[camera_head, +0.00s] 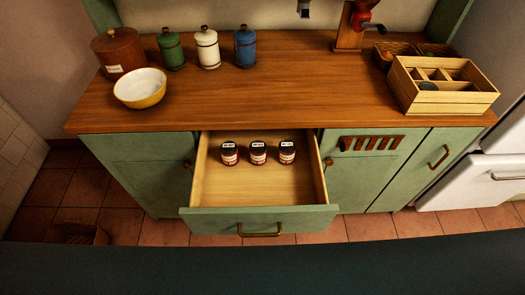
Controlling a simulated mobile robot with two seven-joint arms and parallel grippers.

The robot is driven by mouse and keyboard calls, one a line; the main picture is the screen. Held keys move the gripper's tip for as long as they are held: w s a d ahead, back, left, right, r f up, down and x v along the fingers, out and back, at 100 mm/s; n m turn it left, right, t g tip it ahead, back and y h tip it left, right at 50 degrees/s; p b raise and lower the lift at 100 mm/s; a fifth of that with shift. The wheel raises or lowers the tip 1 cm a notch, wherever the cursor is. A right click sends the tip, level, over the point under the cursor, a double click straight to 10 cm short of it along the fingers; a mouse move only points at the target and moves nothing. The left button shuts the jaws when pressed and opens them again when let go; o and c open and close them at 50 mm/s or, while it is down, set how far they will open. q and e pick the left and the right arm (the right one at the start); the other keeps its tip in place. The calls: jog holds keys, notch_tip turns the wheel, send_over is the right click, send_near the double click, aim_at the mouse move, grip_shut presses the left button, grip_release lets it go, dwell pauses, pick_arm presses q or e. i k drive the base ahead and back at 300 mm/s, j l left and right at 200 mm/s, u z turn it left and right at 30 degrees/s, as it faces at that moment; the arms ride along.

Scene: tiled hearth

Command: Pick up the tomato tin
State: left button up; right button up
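Three small cylindrical tins or jars stand upright in a row in the open drawer (259,187): a left one (229,154), a middle one (258,153) and a right one (287,152). Each has a dark top with a small white label and a reddish body with a pale band. They look alike, and the print is too small to tell whether one is the tomato tin. Neither of my grippers is in view.
The drawer front (258,219) juts out from the green cabinet. The wooden counter (290,85) holds a yellow-white bowl (140,88), a brown pot (118,51), green (171,50), white (208,49) and blue (245,48) canisters, and a divided wooden box (450,103). The counter's middle is clear.

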aim_at(258, 149)
jog(key=i+l, duration=0.1)
jog(key=l, duration=0.8)
jog(key=i+l+u, duration=0.15)
jog(key=l, duration=0.8)
jog(key=k+j+u, duration=0.25)
jog(key=i+l+z, duration=0.25)
jog(key=k+l, duration=0.05)
jog(key=l, duration=0.1)
